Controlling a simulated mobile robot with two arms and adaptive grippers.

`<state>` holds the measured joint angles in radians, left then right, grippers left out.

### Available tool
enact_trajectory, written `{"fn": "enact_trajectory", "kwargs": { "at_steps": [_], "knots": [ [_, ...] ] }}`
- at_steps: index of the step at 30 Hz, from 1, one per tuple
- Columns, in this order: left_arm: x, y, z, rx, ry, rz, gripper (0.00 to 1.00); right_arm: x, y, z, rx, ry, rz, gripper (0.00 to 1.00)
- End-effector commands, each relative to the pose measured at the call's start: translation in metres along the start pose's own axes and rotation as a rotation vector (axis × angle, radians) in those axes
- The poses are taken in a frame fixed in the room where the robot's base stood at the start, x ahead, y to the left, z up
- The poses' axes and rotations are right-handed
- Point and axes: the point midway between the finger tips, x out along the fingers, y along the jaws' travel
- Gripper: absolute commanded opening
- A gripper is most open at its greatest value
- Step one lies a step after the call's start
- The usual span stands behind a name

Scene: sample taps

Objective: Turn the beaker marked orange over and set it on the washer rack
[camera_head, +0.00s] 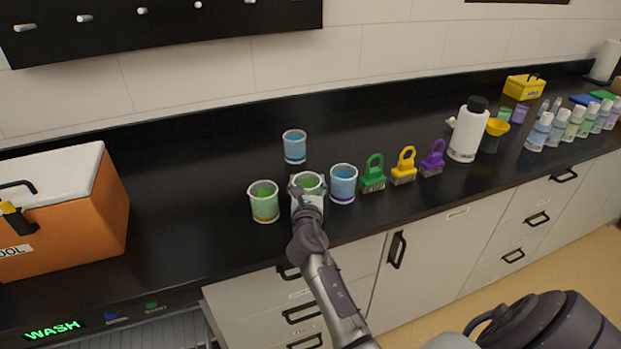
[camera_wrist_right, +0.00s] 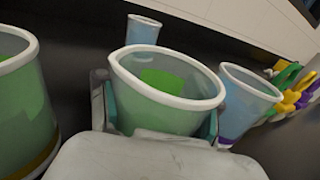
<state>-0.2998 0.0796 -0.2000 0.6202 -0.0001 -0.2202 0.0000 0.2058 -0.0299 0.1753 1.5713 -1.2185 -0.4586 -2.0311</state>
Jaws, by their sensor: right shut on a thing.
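My right gripper (camera_head: 308,187) is shut on the middle green beaker (camera_head: 308,180), which stands upright in the front row on the black counter. In the right wrist view the fingers lie on both sides of this beaker (camera_wrist_right: 165,90), and its lower part is hidden, so I cannot see its band. To its left stands another green beaker (camera_head: 264,203) with a yellow-orange band near its base. My left gripper is not in view.
A blue beaker (camera_head: 343,186) with a purple band stands close on the right. Another blue beaker (camera_head: 294,147) stands behind. Green, yellow and purple clips (camera_head: 404,168) and a white bottle (camera_head: 468,130) are further right. An orange box (camera_head: 75,215) is at left. Counter between box and beakers is clear.

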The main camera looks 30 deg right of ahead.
Motion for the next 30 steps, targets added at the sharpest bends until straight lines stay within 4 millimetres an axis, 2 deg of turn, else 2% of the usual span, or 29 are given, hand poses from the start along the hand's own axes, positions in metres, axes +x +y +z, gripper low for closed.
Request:
{"fn": "enact_trajectory", "kwargs": {
  "at_steps": [12, 13, 17, 26, 30],
  "knots": [
    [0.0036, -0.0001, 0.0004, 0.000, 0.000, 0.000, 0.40, -0.0002, -0.0002, -0.0051, -0.001, 0.000, 0.000, 0.33],
    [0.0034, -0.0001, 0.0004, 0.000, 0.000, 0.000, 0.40, -0.0002, -0.0001, -0.0049, -0.001, 0.000, 0.000, 0.66],
    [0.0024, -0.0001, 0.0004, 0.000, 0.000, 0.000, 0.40, -0.0002, -0.0002, -0.0040, 0.000, 0.000, 0.000, 0.88],
    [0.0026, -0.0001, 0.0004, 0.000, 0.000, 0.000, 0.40, -0.0002, -0.0002, -0.0040, 0.000, 0.000, 0.000, 0.90],
    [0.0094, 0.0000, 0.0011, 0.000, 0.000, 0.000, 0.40, -0.0003, -0.0002, -0.0074, 0.005, 0.001, -0.002, 0.90]
  ]
}}
